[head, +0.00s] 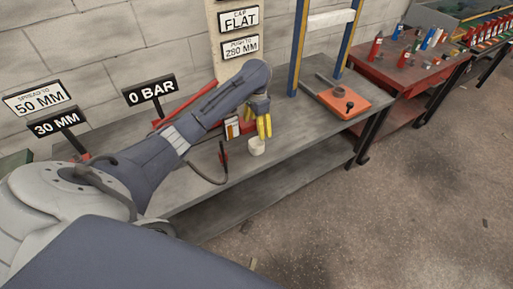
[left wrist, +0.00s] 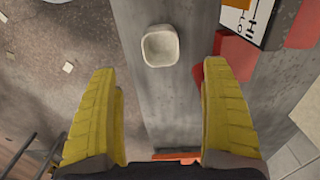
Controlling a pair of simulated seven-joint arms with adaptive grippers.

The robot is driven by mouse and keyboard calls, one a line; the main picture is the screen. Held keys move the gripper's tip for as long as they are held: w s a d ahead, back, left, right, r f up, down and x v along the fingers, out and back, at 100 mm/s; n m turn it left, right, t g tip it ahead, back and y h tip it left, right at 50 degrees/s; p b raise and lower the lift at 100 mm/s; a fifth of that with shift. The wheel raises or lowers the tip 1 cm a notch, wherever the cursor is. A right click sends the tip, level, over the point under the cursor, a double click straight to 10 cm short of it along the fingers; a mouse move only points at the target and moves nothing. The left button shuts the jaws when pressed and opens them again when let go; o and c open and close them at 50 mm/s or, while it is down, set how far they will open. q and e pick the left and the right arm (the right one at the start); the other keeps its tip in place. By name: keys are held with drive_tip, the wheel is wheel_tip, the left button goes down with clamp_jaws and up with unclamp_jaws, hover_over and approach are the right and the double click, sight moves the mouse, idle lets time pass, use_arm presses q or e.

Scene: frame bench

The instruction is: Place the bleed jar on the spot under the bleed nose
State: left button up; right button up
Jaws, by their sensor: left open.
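A small pale jar (head: 257,146), which I take to be the bleed jar, stands upright near the front edge of the grey bench. It also shows in the left wrist view (left wrist: 160,46), with its open top facing the camera. My left gripper (head: 264,126) is just above the jar, its yellow fingers pointing down. In the left wrist view my left gripper (left wrist: 158,72) is open and empty, and the jar appears beyond the gap between its fingertips. I cannot clearly make out the bleed nose or the spot under it. My right gripper is not in view.
A blue-posted frame (head: 298,50) and an orange plate (head: 336,97) are on the right. Signs, including "0 BAR" (head: 151,90), stand at the back. Bare bench lies right of the jar.

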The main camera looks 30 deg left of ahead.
sight(256, 147)
use_arm(q)
drive_tip(key=shift+a+f, duration=0.1)
drive_tip(key=shift+f, duration=6.4)
drive_tip(key=shift+c, duration=0.3)
drive_tip(key=c, duration=1.3)
drive_tip(key=shift+c, duration=0.2)
drive_tip(key=shift+r, duration=0.15)
